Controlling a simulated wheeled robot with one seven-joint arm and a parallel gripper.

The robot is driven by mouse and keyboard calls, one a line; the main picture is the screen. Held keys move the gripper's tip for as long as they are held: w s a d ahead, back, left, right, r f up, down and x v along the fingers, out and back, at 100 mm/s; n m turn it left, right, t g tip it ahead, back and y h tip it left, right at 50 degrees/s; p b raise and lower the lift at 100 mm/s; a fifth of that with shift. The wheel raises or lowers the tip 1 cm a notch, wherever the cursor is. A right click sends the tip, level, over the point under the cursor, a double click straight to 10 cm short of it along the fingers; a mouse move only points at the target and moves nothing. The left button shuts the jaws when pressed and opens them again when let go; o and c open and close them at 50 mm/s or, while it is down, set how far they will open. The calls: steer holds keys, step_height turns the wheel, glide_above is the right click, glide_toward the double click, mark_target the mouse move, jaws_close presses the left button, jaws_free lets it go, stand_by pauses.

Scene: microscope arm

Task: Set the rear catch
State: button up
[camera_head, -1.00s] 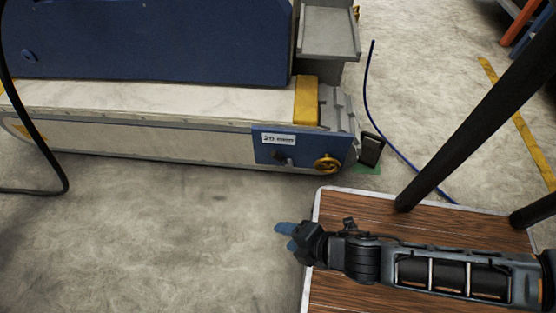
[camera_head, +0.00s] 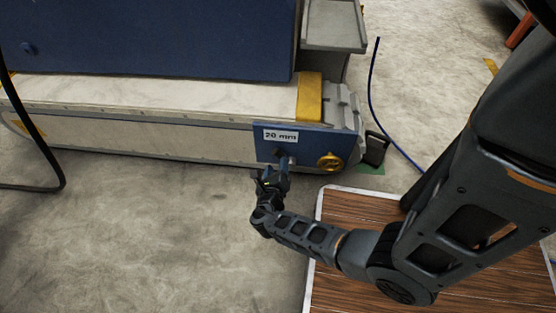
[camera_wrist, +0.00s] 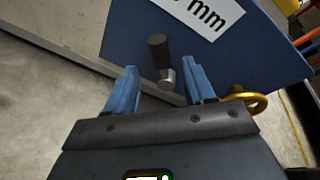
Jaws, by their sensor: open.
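A small catch lever with a dark grip and a metal stub (camera_wrist: 159,56) sticks out from a blue panel (camera_wrist: 120,30) in the wrist view. My gripper (camera_wrist: 160,68) is open, with one blue finger on each side of the lever; I see no clear contact. In the head view my gripper (camera_head: 278,172) is in front of the blue panel (camera_head: 306,145), just below the "20 mm" label (camera_head: 280,135). There the lever is mostly hidden by the gripper.
A brass-coloured ring knob (camera_head: 330,162) sits on the panel right of the lever; it also shows in the wrist view (camera_wrist: 245,100). A yellow block (camera_head: 310,97) is above. A wooden-topped table (camera_head: 350,215) stands at the front right.

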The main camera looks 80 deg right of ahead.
mark_target(278, 156)
steer(key=b+x, duration=0.1)
steer(key=x, duration=0.4)
steer(key=shift+b, duration=0.35)
steer(key=shift+a, duration=0.1)
jaws_close()
